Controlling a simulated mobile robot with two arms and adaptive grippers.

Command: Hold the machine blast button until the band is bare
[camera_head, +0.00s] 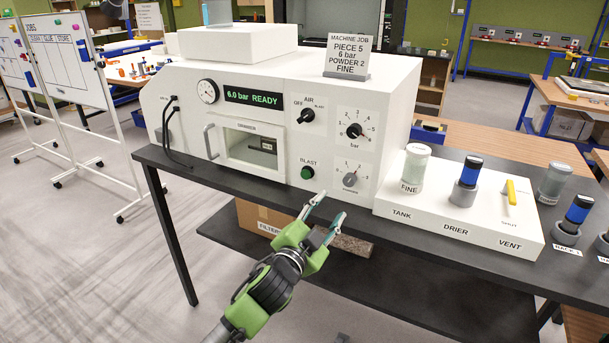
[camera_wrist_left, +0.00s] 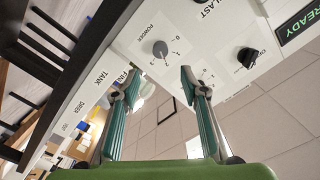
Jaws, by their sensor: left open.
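The white blasting machine (camera_head: 340,95) stands on a dark table, and its display (camera_head: 253,97) reads "6.0 bar READY". The green blast button (camera_head: 307,172) sits on its front under the label BLAST. The chamber window (camera_head: 252,147) is closed; a dark piece shows dimly inside, and its band cannot be made out. My left gripper (camera_head: 327,207) is open and empty, in front of the machine, below and right of the button and apart from it.
The air switch (camera_head: 306,116), bar knob (camera_head: 354,131) and powder knob (camera_head: 350,180) are close to the button. A white panel (camera_head: 460,230) with a FINE jar, dryer and vent lever lies to the right. A job card (camera_head: 348,56) reads piece 5, 6 bar, powder 2, fine.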

